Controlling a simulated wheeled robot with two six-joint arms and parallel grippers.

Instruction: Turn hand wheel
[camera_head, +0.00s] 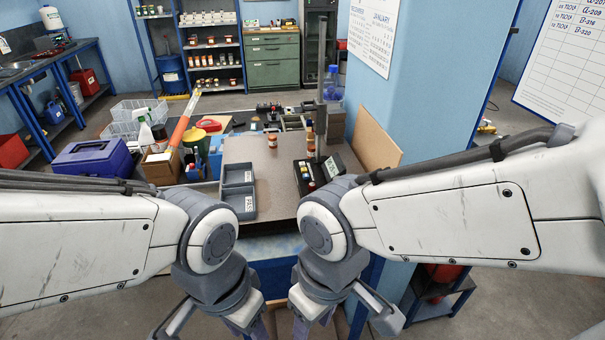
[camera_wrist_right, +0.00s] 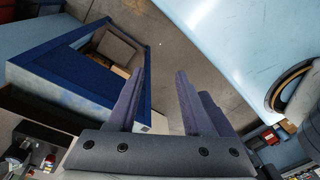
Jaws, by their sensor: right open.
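I cannot pick out a hand wheel with certainty. In the right wrist view a dark curved rim (camera_wrist_right: 290,84) shows at the right edge against a pale blue surface; I cannot tell whether it is a wheel. In the same view my right gripper (camera_wrist_right: 163,100) is open, with nothing between its fingers, and apart from the rim. In the head view my right gripper (camera_head: 312,326) points down at the bottom middle, in front of the bench. My left gripper (camera_head: 258,328) hangs beside it, cut off by the bottom edge, so its opening is unclear.
A blue pillar (camera_head: 425,110) rises at the right. Tools and boxes crowd the bench's left and back.

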